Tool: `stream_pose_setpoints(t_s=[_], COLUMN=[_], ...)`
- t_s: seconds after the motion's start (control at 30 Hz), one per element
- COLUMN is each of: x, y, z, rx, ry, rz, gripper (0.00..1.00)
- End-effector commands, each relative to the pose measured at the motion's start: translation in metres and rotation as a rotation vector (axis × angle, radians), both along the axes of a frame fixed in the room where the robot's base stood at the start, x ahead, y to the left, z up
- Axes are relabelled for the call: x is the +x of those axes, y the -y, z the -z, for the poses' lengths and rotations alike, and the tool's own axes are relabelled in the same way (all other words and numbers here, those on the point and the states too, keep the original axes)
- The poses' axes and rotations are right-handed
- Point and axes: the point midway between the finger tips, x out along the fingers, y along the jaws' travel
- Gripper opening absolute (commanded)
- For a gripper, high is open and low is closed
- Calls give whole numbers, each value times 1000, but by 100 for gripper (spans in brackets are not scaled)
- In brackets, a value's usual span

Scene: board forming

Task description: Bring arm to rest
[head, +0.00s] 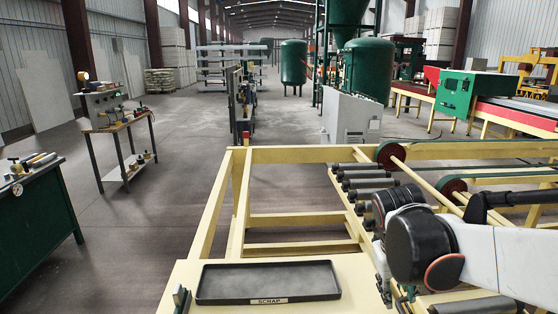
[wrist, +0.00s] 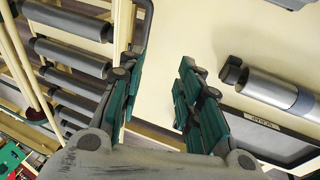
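My arm (head: 480,255) reaches in from the right in the head view, with its dark wrist joint above the cream frame. My gripper (wrist: 160,68) shows from behind in the wrist view. Its two teal-padded fingers stand apart, with nothing between them but the cream surface and dark floor beyond. In the head view the gripper is mostly hidden beneath the arm, so only parts of it show at the bottom edge.
A black tray (head: 268,266) labelled SCRAP lies left of my arm, empty in the head view. A grey metal cylinder (wrist: 265,88) shows beside its labelled edge in the wrist view. Rollers (head: 362,184) and green-rimmed wheels (head: 391,154) lie beyond my wrist. Open floor is left.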

Motion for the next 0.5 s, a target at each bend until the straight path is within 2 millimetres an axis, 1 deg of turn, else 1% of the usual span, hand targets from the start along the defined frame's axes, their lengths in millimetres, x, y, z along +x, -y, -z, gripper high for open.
stream_pose_setpoints(t_s=[0.03, 0.23, 0.5], x=[-11, -42, -81], y=[-5, -25, -50], z=[1, -1, 7], rx=[17, 88, 183], ry=[31, 158, 330], rz=[-7, -24, -37], gripper=[32, 32, 32])
